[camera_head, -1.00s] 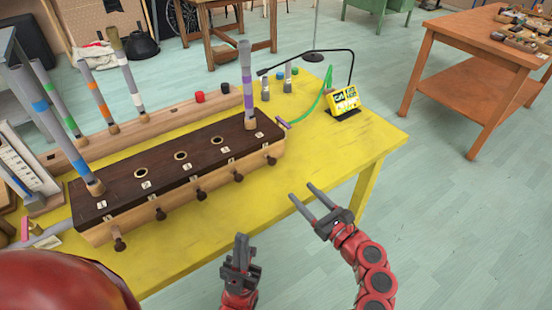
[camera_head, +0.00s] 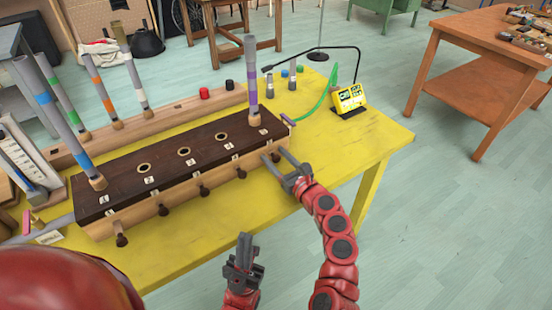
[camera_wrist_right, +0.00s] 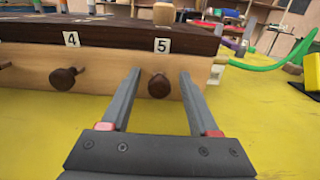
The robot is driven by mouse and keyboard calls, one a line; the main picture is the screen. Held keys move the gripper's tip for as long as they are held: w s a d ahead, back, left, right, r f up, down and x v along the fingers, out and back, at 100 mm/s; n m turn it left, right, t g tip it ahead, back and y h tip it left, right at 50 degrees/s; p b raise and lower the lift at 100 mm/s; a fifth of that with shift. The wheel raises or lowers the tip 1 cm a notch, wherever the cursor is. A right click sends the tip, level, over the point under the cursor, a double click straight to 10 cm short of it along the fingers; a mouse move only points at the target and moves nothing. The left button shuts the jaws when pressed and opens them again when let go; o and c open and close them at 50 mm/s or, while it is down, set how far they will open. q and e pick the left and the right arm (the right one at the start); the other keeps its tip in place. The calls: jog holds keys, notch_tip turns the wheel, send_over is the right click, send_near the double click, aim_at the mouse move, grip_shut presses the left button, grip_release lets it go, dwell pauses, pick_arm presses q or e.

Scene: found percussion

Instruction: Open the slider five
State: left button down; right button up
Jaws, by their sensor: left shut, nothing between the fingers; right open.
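The long wooden box (camera_head: 150,204) with a dark top lies on the yellow table. Round brown knobs stick out along its front, each below a numbered label. The knob of slider five (camera_wrist_right: 158,86) is under the label 5 (camera_wrist_right: 162,45) at the box's right end. My right gripper (camera_wrist_right: 160,74) is open, its fingers to either side of that knob in the wrist view, without a visible grip; in the head view the gripper (camera_head: 273,155) partly hides the knob. My left gripper (camera_head: 244,238) is shut and empty, in front of the table edge.
A grey tube with a purple band (camera_head: 252,80) stands upright at the box's right end. The knob under label 4 (camera_wrist_right: 63,80) is left of my right gripper. A yellow display (camera_head: 348,98) stands on the right. The table's front right is clear.

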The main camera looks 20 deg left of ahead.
jog(key=shift+a, duration=0.1)
grip_shut()
dwell(0.3)
dwell(1.1)
